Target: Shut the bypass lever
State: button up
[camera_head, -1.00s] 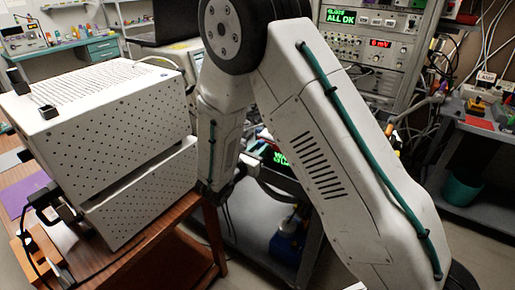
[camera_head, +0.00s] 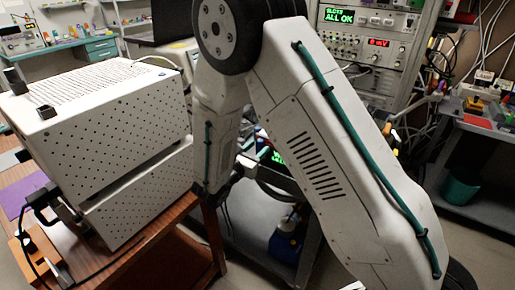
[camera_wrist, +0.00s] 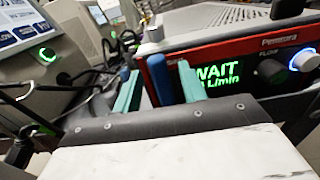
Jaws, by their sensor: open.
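In the wrist view, my gripper (camera_wrist: 158,88) shows two teal fingers standing apart. A blue upright bar (camera_wrist: 159,76), which looks like the bypass lever, shows between the fingers, beside the left end of a red-framed instrument (camera_wrist: 250,42). I cannot tell whether either finger touches it. The instrument's green display (camera_wrist: 216,75) reads WAIT above L/min, partly covered by the right finger. In the head view, my gripper (camera_head: 262,152) is small and mostly hidden behind my arm, close to the green display (camera_head: 277,157); the lever cannot be made out there.
The instrument has a FLOW knob (camera_wrist: 273,68) and a lit knob (camera_wrist: 304,60) to the right. Cables (camera_wrist: 95,75) lie left of the gripper. In the head view, a large perforated white box (camera_head: 110,130) stands on a wooden table (camera_head: 180,262) at left.

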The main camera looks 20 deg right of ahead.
jog(key=v, duration=0.7)
jog(key=s+d+r+m+g+y, duration=0.2)
jog(key=s+d+r+m+g, duration=0.15)
jog(key=s+m+g, duration=0.45)
jog(key=s+d+r+m+g+y, duration=0.2)
jog(key=s+d+m+g, duration=0.35)
jog(key=s, duration=0.35)
jog(key=s+r+m+t+y, duration=0.4)
jog(key=s+r+m+y, duration=0.6)
jog(key=s, duration=0.4)
notch_tip(320, 180, up, 3)
jog(key=shift+f+m+y, duration=0.15)
jog(key=shift+m+y, duration=0.15)
jog(key=shift+m, duration=0.45)
